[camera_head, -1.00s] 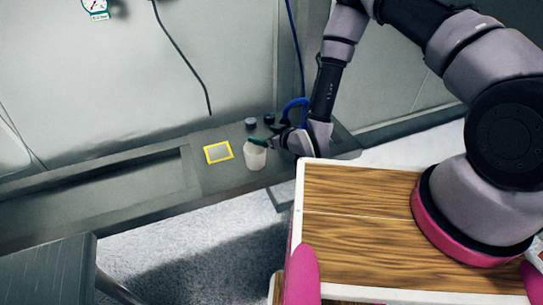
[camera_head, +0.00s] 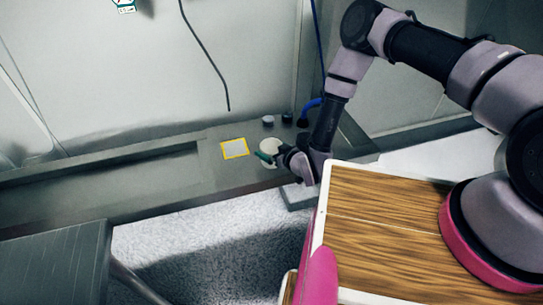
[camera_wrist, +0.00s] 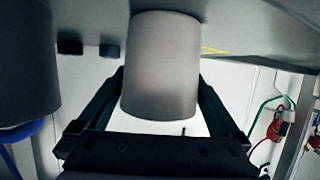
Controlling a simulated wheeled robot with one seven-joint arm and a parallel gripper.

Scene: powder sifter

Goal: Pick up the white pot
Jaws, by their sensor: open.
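The white pot (camera_head: 268,147) stands on the grey ledge, right of a yellow-framed square. My gripper (camera_head: 264,157) reaches in from the right at the pot, and a green fingertip covers part of its near side. In the wrist view the pot (camera_wrist: 162,45) looks grey in shadow and lies between the two dark fingers of my gripper (camera_wrist: 162,78). The fingers are open, one on each side of the pot. I cannot tell whether either touches it.
The yellow-framed square (camera_head: 235,148) lies left of the pot on the ledge (camera_head: 205,175). Small dark knobs (camera_head: 268,120) stand behind it. A blue hose (camera_head: 309,104) with a dark end is close by on the right. A wooden-topped surface (camera_head: 385,220) is in the foreground.

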